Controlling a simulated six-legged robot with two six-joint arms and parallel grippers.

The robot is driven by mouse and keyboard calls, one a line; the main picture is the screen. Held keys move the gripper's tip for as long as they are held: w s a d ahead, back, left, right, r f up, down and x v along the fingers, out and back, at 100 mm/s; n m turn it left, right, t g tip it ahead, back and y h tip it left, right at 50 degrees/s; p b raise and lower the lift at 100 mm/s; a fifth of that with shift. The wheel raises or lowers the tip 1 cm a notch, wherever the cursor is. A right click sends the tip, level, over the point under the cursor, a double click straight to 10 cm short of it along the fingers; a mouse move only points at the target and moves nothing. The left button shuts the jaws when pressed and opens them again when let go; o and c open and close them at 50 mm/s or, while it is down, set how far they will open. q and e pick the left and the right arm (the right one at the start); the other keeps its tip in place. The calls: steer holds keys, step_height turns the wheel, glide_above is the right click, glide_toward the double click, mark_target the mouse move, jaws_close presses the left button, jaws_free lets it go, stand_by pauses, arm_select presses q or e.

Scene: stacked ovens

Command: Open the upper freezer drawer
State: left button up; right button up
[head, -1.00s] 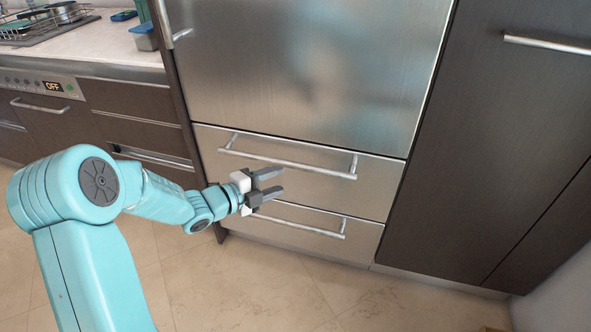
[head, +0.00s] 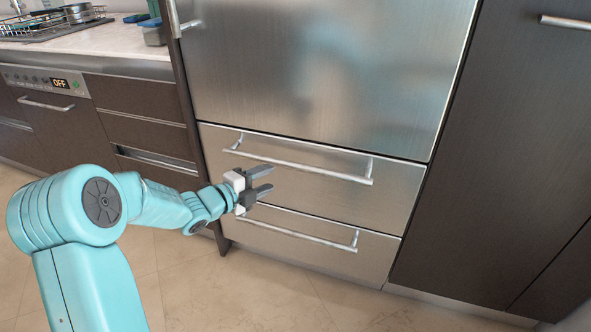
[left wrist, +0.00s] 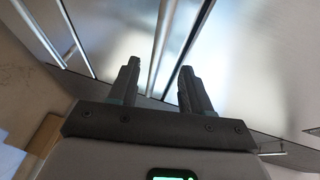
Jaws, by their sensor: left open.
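The upper freezer drawer (head: 330,197) is a brushed-steel front, closed flush under the large steel door. Its horizontal bar handle (head: 310,172) runs across its upper part. My left gripper (head: 271,178) is open and empty, in front of the drawer's left part, with its fingers pointing right, a little below the handle in the picture. In the left wrist view, the handle bar (left wrist: 163,38) lies ahead, lined up with the gap between the open fingers (left wrist: 158,70). The fingers are not closed on it. My right gripper is not in view.
The lower drawer (head: 290,250), with its own bar handle (head: 300,236), is closed below. The steel door (head: 330,75) above is closed. Dark cabinets (head: 495,150) stand right; a counter (head: 110,45) and dishwasher (head: 45,110) are left. The floor (head: 250,295) in front is clear.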

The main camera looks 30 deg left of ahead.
mark_target(292, 168)
arm_select(q)
steer(key=b+x, duration=0.2)
steer(key=x, duration=1)
steer(key=shift+s, duration=0.1)
jaws_close()
